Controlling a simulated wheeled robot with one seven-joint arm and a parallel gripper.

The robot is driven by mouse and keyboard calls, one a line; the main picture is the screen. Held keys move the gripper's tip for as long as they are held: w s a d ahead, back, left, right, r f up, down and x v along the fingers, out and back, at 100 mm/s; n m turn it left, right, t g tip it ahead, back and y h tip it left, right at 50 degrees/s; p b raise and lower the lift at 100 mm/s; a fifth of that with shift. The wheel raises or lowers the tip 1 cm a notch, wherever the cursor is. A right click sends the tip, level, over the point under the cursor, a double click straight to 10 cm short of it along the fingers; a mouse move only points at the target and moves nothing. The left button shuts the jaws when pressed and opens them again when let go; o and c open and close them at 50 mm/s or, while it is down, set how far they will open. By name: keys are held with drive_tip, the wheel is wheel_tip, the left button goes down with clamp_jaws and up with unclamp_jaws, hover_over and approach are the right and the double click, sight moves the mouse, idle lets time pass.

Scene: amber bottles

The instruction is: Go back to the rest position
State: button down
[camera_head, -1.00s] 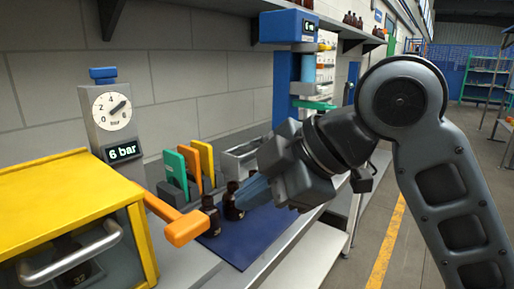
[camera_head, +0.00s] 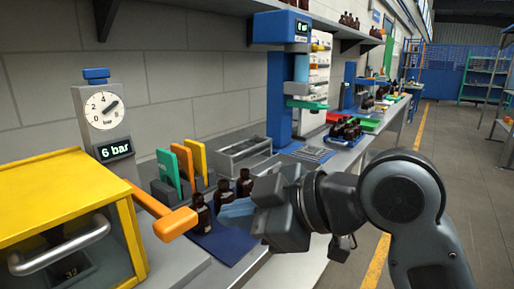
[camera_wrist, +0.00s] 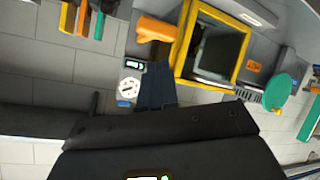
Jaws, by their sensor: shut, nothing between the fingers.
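My gripper (camera_head: 232,209) has blue fingers that are closed together and empty. It points left above the blue mat (camera_head: 219,238) on the bench. Its shut fingers (camera_wrist: 155,88) also show in the wrist view. Dark amber bottles stand on or by the mat: one at the left (camera_head: 200,213), one behind the fingertips (camera_head: 224,193) and one farther back (camera_head: 244,183). My gripper body and fingers hide part of the mat.
A yellow box (camera_head: 62,205) with an orange handle (camera_head: 170,222) stands close at left, near a pressure gauge (camera_head: 103,112). A blue press (camera_head: 281,85) and a bottle tray (camera_head: 345,133) are farther along the bench. The floor aisle (camera_head: 450,165) at right is clear.

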drive_tip(key=s+d+f+m+t+h, duration=0.35)
drive_tip(key=s+d+f+m, duration=0.25)
drive_tip(key=f+m, duration=0.25)
drive_tip(key=s+d+f+m+t+h, duration=0.3)
drive_tip(key=s+d+f+m+t, duration=0.2)
drive_tip(key=s+f+m, duration=0.4)
drive_tip(key=s+d+h, duration=0.2)
drive_tip(key=s+d, duration=0.4)
drive_tip(key=s, duration=0.4)
drive_tip(key=s+d+h, duration=0.3)
drive_tip(key=s+d, duration=0.4)
drive_tip(key=s, duration=0.4)
drive_tip(key=shift+s+f, duration=0.3)
drive_tip(key=shift+f, duration=0.05)
drive_tip(key=shift+d, duration=0.1)
